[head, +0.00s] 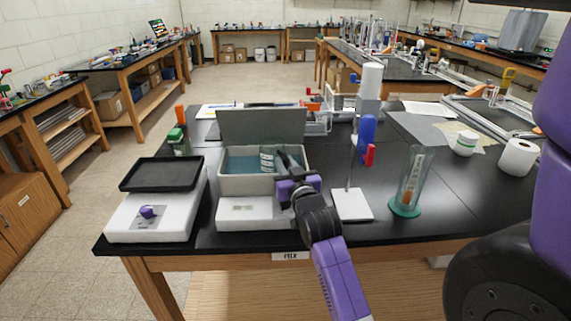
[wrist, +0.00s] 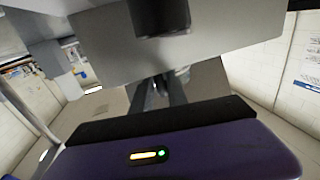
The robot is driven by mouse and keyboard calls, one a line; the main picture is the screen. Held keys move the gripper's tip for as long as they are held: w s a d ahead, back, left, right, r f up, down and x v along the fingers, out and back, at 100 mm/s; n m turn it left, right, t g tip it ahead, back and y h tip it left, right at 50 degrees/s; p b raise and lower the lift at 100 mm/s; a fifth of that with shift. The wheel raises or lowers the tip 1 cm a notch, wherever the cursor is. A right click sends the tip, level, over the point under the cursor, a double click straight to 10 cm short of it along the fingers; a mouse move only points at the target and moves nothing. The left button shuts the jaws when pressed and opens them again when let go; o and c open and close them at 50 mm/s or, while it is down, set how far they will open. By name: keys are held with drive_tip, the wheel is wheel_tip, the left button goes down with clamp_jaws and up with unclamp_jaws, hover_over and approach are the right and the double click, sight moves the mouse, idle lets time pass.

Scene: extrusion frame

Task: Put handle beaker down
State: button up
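A clear vessel with pale markings, which looks like the handle beaker (head: 267,158), is at the open grey water bath (head: 235,184) in the head view. My gripper (head: 283,160) reaches over the bath's front right wall, and its dark fingers are right beside the beaker's right side. The purple wrist hides part of the bath. In the wrist view, the dark fingers (wrist: 162,92) point away under a large grey surface. I cannot make out the beaker there. Whether the fingers are closed on its handle cannot be told.
The bath's raised lid (head: 262,124) stands behind it. A white balance (head: 155,215) with a black tray is at left. A stand with a white base (head: 352,204) and a graduated cylinder (head: 410,190) stand at right.

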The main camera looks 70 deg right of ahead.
drive_tip(key=shift+o, duration=0.8)
drive_tip(key=shift+r, duration=0.15)
drive_tip(key=shift+r+p, duration=0.3)
drive_tip(key=shift+r, duration=0.05)
drive_tip(key=b+v, duration=0.1)
drive_tip(key=v, duration=1.1)
drive_tip(key=shift+r+b, duration=0.15)
drive_tip(key=shift+b, duration=0.15)
drive_tip(key=w+a+f+n+t+y, duration=0.1)
drive_tip(key=a+f+n+t+y, duration=0.2)
drive_tip(key=a, duration=0.7)
drive_tip(key=a+f+n+t+y, duration=0.1)
drive_tip(key=a+f+n+y, duration=0.15)
drive_tip(key=a+f, duration=0.45)
drive_tip(key=s+a+n+y, duration=0.2)
drive_tip(key=s+a+y, duration=0.2)
drive_tip(key=a, duration=0.5)
drive_tip(key=s+a+n+y, duration=0.3)
drive_tip(key=s+a+y, duration=0.2)
drive_tip(key=s+a, duration=0.3)
drive_tip(key=shift+s+a+f, duration=0.4)
drive_tip(key=shift+a, duration=0.8)
